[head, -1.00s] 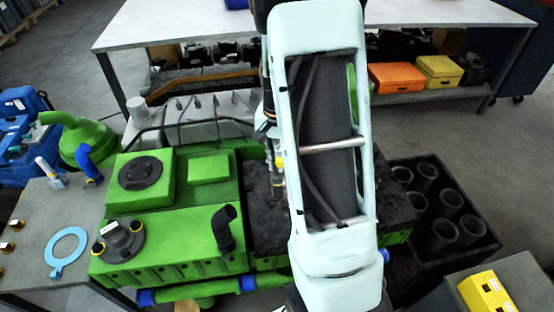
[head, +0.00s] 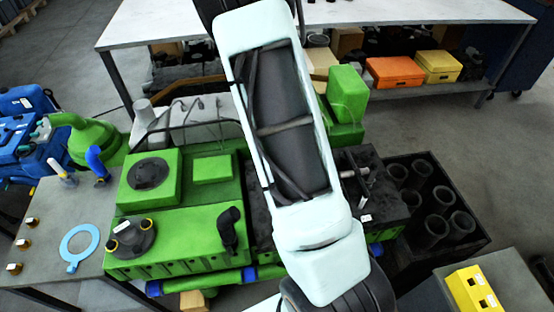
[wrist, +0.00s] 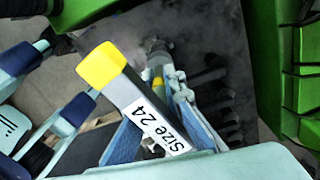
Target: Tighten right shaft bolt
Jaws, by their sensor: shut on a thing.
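In the wrist view my gripper (wrist: 160,122) is shut on a grey tool with a yellow end (wrist: 101,66) and a white "Size 24" label (wrist: 162,128). The tool slants across a dark block (wrist: 205,50) beside green engine parts (wrist: 295,90). In the head view my pale arm hides the gripper and part of the green engine (head: 180,232). A small silvery part (head: 353,173) shows on the dark section (head: 385,208) right of my arm. I cannot tell the right shaft bolt apart, or whether the tool touches it.
A black crate of dark cylinders (head: 465,250) stands right of the engine. A grey table (head: 40,250) at left holds a light blue ring (head: 79,245) and several small bolts. A white-topped bench (head: 420,12) is behind. A yellow box (head: 472,290) sits front right.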

